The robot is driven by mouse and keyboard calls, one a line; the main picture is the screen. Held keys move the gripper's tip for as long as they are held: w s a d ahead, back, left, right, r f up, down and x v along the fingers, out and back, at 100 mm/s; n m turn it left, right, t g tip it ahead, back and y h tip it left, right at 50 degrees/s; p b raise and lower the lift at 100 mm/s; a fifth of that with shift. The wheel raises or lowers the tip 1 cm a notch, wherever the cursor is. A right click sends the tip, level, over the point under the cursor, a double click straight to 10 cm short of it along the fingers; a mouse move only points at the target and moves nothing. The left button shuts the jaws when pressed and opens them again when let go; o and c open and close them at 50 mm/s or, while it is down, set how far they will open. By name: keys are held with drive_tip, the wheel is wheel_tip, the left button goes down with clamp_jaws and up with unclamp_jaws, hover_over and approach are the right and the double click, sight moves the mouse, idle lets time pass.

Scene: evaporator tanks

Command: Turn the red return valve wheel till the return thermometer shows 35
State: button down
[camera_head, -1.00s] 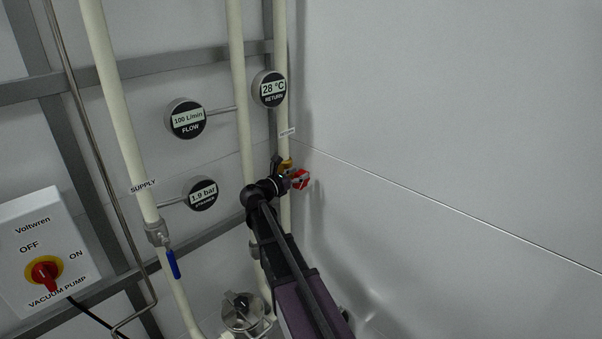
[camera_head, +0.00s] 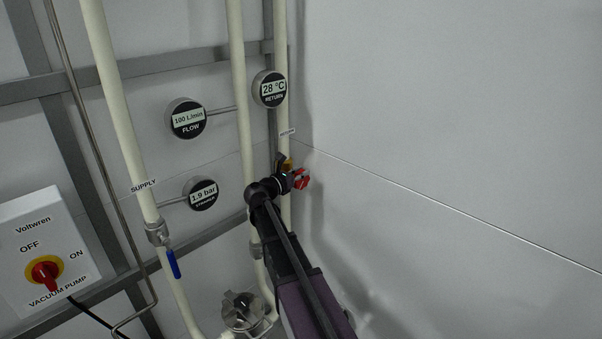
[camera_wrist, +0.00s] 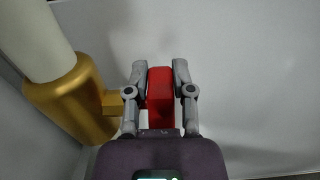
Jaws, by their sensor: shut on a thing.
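The red return valve wheel (camera_head: 302,179) sits on the return pipe (camera_head: 281,60), low and to the right of the column of gauges. In the wrist view the red wheel (camera_wrist: 160,95) stands between the two fingers of my gripper (camera_wrist: 160,80), which is shut on it. The brass valve body (camera_wrist: 70,100) is just left of the fingers. In the head view my arm hides part of the valve. The round return thermometer (camera_head: 270,89) reads 28 °C.
The flow gauge (camera_head: 187,118) reads 100 L/min and another gauge (camera_head: 202,193) reads 1.9 bar. The supply pipe (camera_head: 115,95) has a blue-handled valve (camera_head: 173,264). A vacuum pump switch box (camera_head: 45,250) is at the left. A bare wall fills the right side.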

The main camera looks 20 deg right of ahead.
drive_tip(key=shift+a+f+b, duration=0.1)
drive_tip(key=shift+f+b, duration=0.1)
drive_tip(key=shift+b, duration=0.45)
drive_tip(key=shift+s+a+f+t+h+b, duration=0.15)
drive_tip(key=shift+t+h+b, duration=0.15)
drive_tip(key=shift+h+b, duration=0.8)
drive_tip(key=h+b, duration=0.1)
drive_tip(key=b, duration=0.1)
drive_tip(key=t+h+b, duration=0.1)
drive_tip(key=b, duration=0.1)
drive_tip(key=shift+a+f+b, duration=0.15)
drive_tip(key=shift+a+b, duration=0.15)
drive_tip(key=shift+b, duration=0.05)
drive_tip(key=h+b, duration=0.1)
drive_tip(key=b, duration=0.1)
drive_tip(key=t+h+b, duration=0.1)
drive_tip(key=b, duration=0.1)
drive_tip(key=shift+s+a+h, duration=0.1)
drive_tip(key=shift+a+h, duration=0.2)
drive_tip(key=shift+h, duration=0.1)
drive_tip(key=shift+h+b, duration=0.3)
drive_tip(key=shift+b, duration=0.15)
drive_tip(key=shift+a, duration=0.1)
drive_tip(key=shift+c, duration=2.4)
unclamp_jaws()
drive_tip(key=shift+s, duration=0.1)
